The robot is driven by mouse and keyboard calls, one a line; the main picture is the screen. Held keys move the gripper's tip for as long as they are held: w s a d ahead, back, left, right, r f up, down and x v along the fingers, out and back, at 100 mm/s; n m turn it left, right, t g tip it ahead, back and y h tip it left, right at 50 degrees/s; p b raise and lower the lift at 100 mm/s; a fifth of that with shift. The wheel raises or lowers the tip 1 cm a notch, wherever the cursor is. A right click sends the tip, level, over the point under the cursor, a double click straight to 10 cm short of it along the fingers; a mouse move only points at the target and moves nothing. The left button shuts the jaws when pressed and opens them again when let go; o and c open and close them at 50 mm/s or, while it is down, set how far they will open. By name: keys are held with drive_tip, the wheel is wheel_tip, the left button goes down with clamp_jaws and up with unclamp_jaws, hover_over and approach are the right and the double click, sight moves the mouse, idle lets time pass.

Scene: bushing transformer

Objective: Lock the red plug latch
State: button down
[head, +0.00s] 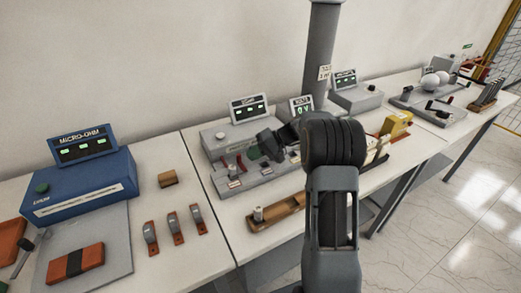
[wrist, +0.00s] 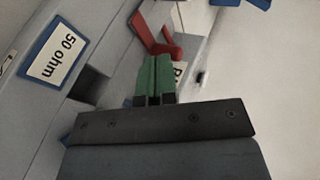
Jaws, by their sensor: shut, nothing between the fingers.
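A red latch (wrist: 157,38) shows in the wrist view just beyond my fingertips, fixed on a grey panel. My gripper (wrist: 155,75) has green fingertips pressed together with nothing between them; the tips are close to the red latch, but I cannot tell whether they touch it. In the head view my gripper (head: 255,152) is over the grey test unit, beside small red levers (head: 241,163). I cannot tell which lever is the plug latch, nor its exact lock position.
A "50 ohm" label (wrist: 53,56) is on the panel to the left in the wrist view. A blue micro-ohm meter (head: 85,185) stands on the left table. A brown wooden tray (head: 283,208) lies at the table front. A grey column (head: 320,50) rises behind.

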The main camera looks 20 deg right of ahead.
drive_tip(key=shift+d, duration=0.45)
drive_tip(key=d, duration=0.3)
drive_tip(key=v, duration=0.6)
drive_tip(key=w+b+v, duration=0.1)
drive_tip(key=v, duration=0.3)
drive_tip(key=shift+w, duration=0.1)
drive_tip(key=s+a+r+h, duration=0.3)
drive_tip(key=s+a+h, duration=0.5)
drive_tip(key=s+a, duration=0.6)
drive_tip(key=s+f+n+t+h+p, duration=0.1)
drive_tip(key=s+f+t+h, duration=0.1)
drive_tip(key=s, duration=0.9)
drive_tip(key=shift+a+f+n+h, duration=0.25)
drive_tip(key=shift+f+n+h, duration=0.05)
drive_tip(key=shift+f+h, duration=0.55)
